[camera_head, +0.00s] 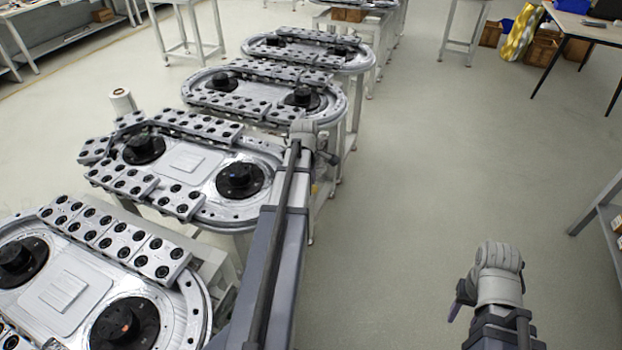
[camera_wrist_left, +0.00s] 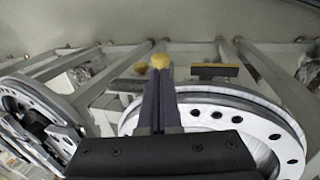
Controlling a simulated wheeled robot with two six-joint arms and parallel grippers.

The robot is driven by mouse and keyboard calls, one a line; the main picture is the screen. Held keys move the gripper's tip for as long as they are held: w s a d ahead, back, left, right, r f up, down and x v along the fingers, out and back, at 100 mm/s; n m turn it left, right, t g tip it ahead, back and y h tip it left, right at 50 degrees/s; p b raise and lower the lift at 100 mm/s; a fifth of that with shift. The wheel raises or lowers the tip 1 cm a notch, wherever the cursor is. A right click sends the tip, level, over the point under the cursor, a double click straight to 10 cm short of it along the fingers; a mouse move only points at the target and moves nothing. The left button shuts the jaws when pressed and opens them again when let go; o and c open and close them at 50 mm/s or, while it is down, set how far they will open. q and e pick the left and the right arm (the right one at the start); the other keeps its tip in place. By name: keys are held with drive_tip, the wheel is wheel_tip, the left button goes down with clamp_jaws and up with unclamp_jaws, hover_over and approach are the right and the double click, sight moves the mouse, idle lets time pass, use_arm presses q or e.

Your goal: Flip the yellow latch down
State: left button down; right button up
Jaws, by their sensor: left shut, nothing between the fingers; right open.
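In the left wrist view, a small rounded yellow piece (camera_wrist_left: 160,61) shows right at the tips of my left gripper (camera_wrist_left: 161,78). It may be the yellow latch; I cannot tell whether the fingers touch it. The left gripper's dark purple fingers are together with nothing between them. In the head view, the left arm reaches forward to the right end of a ring track, where its gripper (camera_head: 326,157) is small and partly hidden. I cannot make out the latch there. My right gripper (camera_head: 460,298) is open at the lower right, over bare floor, away from the tracks.
Oval ring tracks (camera_head: 188,162) on grey stands run in a row from the lower left to the back. A dark bar with a yellow edge (camera_wrist_left: 213,71) shows in the left wrist view. The floor (camera_head: 430,150) right of the tracks is clear. A table (camera_head: 585,27) stands at the back right.

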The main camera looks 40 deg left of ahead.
sight(314, 187)
use_arm(q)
drive_tip(key=shift+b+x, duration=1.35)
drive_tip(key=shift+x, duration=0.6)
use_arm(e)
drive_tip(key=shift+f, duration=1.9)
